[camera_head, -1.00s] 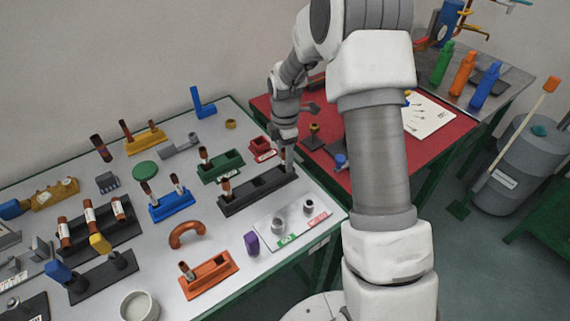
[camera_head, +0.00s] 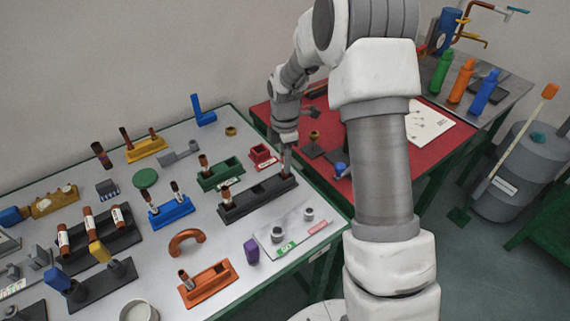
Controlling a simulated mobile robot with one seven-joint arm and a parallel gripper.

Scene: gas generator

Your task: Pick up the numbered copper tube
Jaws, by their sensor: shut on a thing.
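My gripper (camera_head: 287,160) points down at the right end of the long black holder (camera_head: 259,200). It is shut on a copper tube (camera_head: 285,174), of which only a small part shows below the jaws. Any number on that tube is too small to read. Another copper tube (camera_head: 226,194) stands in the left part of the same holder. I cannot tell whether the held tube is clear of the holder.
Green (camera_head: 220,177), blue (camera_head: 171,211), yellow (camera_head: 146,149) and orange (camera_head: 207,286) holders stand around the grey table. A white tray (camera_head: 296,234) lies in front of the black holder. A red table (camera_head: 440,150) stands to the right.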

